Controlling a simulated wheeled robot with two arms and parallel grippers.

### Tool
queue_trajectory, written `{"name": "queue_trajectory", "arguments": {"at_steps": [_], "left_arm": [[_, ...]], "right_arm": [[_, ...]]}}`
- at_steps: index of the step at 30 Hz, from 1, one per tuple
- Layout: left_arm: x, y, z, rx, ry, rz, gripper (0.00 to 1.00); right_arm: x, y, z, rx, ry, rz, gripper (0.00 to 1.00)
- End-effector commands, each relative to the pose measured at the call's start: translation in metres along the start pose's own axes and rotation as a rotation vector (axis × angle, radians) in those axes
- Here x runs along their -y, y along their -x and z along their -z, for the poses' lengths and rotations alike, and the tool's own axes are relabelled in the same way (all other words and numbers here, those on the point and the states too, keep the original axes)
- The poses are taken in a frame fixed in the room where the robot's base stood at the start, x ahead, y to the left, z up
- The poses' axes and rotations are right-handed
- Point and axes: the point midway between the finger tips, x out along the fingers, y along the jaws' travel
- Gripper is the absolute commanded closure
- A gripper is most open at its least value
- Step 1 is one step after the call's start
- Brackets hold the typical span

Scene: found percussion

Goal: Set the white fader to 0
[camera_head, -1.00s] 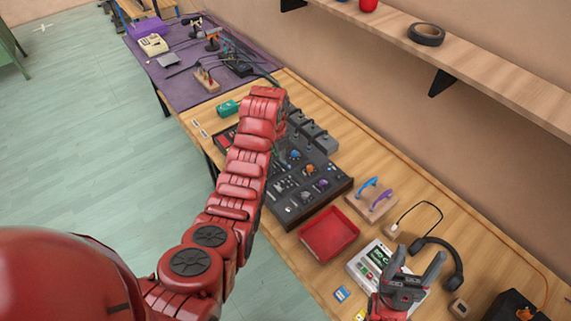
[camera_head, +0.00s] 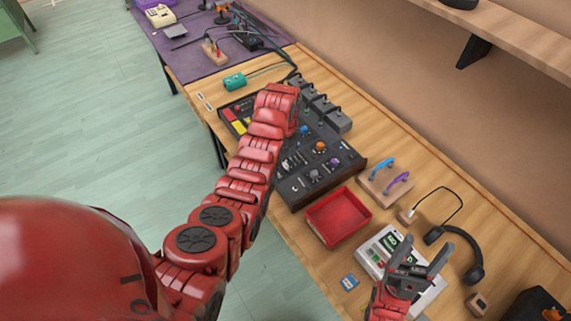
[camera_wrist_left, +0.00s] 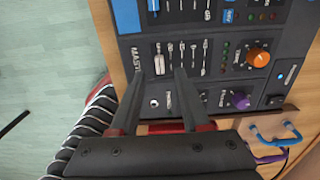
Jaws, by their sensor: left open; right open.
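The dark mixing console (camera_head: 318,178) lies on the wooden bench, and it fills much of the left wrist view (camera_wrist_left: 210,100). The white fader (camera_wrist_left: 158,65) is a pale cap in a slot beside the MASTER lettering. My left gripper (camera_wrist_left: 158,73) is open above the console, its fingertips on either side of the white fader in the picture. I cannot tell whether they touch it. In the head view my red left arm hides the left gripper. My right gripper (camera_head: 420,258) is open and empty over the grey-white device at the bench's near end.
A blue fader (camera_wrist_left: 153,6), an orange knob (camera_wrist_left: 258,57) and a purple knob (camera_wrist_left: 240,101) sit on the same panel. A red tray (camera_head: 338,217) and a board with blue and purple handles (camera_head: 385,182) stand beside the console. Headphones (camera_head: 470,250) lie near the right gripper.

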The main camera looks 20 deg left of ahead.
Motion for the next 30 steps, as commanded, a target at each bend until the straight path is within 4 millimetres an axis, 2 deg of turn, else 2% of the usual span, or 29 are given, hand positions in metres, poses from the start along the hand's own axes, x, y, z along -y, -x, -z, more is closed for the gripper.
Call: {"name": "queue_trajectory", "arguments": {"at_steps": [1, 9, 21, 23, 29, 30], "left_arm": [[-0.002, -0.005, 0.002, -0.004, 0.000, -0.005, 0.54], [0.000, -0.030, 0.000, -0.001, 0.000, -0.001, 0.54], [-0.001, -0.036, 0.001, 0.000, 0.000, 0.000, 0.54], [0.000, -0.036, 0.001, 0.000, 0.000, 0.000, 0.63], [0.000, -0.036, 0.000, 0.000, 0.000, 0.000, 0.99], [0.000, -0.036, 0.000, 0.000, 0.000, 0.000, 1.00]], "right_arm": [[-0.001, -0.010, 0.002, 0.000, 0.000, 0.000, 0.32], [-0.001, -0.014, 0.002, 0.000, 0.000, 0.000, 0.32], [-0.001, -0.014, 0.002, 0.001, 0.000, 0.000, 0.32], [-0.001, -0.014, 0.002, 0.000, 0.000, 0.000, 0.32], [-0.001, -0.014, 0.002, 0.000, 0.000, 0.000, 0.32], [-0.001, -0.014, 0.002, 0.000, 0.000, 0.000, 0.32]]}}
